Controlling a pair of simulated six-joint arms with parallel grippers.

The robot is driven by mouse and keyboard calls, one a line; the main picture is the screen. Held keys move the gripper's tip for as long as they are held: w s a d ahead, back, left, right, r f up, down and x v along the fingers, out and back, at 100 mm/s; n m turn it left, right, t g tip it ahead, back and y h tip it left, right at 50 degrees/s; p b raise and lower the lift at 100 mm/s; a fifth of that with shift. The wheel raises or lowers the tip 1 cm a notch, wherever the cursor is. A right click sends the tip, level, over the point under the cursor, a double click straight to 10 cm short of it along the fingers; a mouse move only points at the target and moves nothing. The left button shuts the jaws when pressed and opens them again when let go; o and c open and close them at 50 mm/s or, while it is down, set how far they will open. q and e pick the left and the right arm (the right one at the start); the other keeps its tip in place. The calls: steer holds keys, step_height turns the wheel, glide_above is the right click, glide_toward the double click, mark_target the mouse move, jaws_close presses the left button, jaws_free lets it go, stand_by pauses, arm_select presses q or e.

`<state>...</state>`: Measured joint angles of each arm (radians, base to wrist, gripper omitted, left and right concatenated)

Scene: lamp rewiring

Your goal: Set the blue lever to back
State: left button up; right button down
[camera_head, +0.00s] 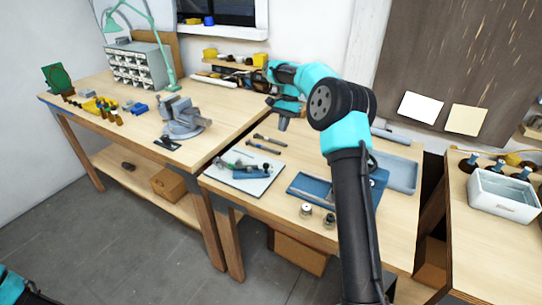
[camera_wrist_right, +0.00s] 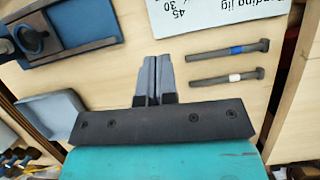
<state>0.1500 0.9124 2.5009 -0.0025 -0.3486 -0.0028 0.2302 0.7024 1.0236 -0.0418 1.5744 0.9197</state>
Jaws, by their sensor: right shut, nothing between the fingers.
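No part is plainly recognisable as a blue lever. A dark rod with a blue band (camera_wrist_right: 230,50) lies on the bench in the right wrist view, beside a similar rod with a white band (camera_wrist_right: 228,77). The white bending jig board (camera_wrist_right: 215,12) is partly in that view; in the head view the board (camera_head: 262,184) carries small green, blue and grey parts too small to tell apart. My right gripper (camera_head: 283,124) is shut and empty above the bench, right of the rods; its fingers (camera_wrist_right: 153,62) touch nothing. My left gripper is out of view.
A blue tray (camera_head: 303,188) with a dark block and two small jars (camera_head: 306,211) stand near the front. A grey vise (camera_head: 182,118) is on the left bench. A white bin (camera_head: 503,196) is on the right bench. My right arm hides part of the middle bench.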

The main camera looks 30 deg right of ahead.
steer(key=x, duration=0.8)
steer(key=shift+a+f, duration=0.15)
steer(key=shift+f, duration=0.25)
steer(key=a, duration=0.1)
steer(key=s, duration=0.1)
steer(key=a, duration=0.1)
steer(key=shift+s+a+f, duration=0.15)
steer(key=shift+a+f, duration=0.15)
steer(key=shift+a, duration=0.05)
steer(key=shift+s+a, duration=0.25)
steer(key=shift+a, duration=0.35)
steer(key=shift+s, duration=0.15)
steer(key=shift+s+a+m, duration=0.2)
steer(key=shift+s+m, duration=0.05)
steer(key=shift+m, duration=0.15)
